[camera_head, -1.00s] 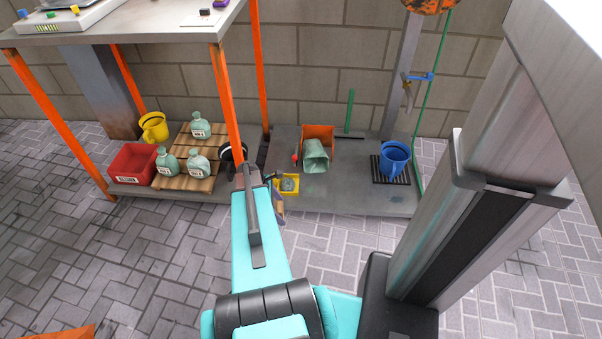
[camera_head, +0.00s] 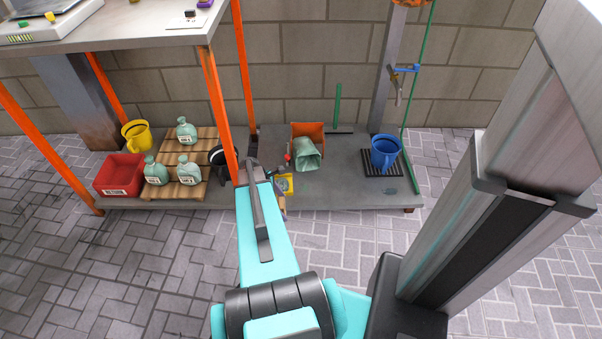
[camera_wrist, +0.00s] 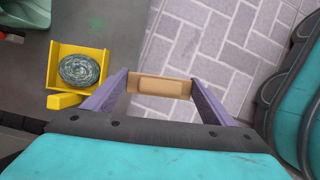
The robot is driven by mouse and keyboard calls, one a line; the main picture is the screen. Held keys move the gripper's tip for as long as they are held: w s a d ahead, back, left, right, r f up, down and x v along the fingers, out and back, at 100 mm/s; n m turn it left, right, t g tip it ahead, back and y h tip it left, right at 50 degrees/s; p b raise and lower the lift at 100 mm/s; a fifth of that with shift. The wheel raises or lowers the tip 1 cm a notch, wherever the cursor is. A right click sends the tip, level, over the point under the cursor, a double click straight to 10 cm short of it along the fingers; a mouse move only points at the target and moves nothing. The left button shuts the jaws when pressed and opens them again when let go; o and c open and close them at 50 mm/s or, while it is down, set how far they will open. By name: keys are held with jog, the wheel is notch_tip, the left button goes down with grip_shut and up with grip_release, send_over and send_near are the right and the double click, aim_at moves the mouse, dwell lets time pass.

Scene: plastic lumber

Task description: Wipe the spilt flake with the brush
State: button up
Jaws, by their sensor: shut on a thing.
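My gripper (camera_wrist: 160,88) is shut on a tan wooden block, which looks like the back of the brush (camera_wrist: 158,86). It is held between the two purple fingers, above the grey brick paving just off the edge of the low grey platform. In the head view the brush (camera_head: 281,203) is small and partly hidden by my arm. A faint dark patch (camera_head: 389,190) lies on the platform's right part, in front of the blue mug; I cannot tell for sure that it is the spilt flake. The bristles are hidden.
A yellow dustpan (camera_wrist: 51,65) with a round grey-green pad (camera_wrist: 80,71) lies left of my gripper on the platform (camera_head: 345,192). Orange posts and bottles stand left.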

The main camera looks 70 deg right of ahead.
jog(key=d+n+b, duration=0.2)
jog(key=d+b, duration=0.1)
jog(key=d, duration=0.6)
notch_tip(320, 180, up, 3)
jog(key=n+h+b, duration=0.1)
jog(key=n, duration=0.1)
send_over(305, 190)
jog(key=w+a, duration=0.1)
jog(key=shift+w+a+t, duration=0.15)
jog(key=shift+t, duration=0.15)
jog(key=shift+f, duration=0.1)
jog(key=shift+f+b, duration=2.9)
jog(key=shift+b, duration=0.35)
jog(key=shift+f, duration=1)
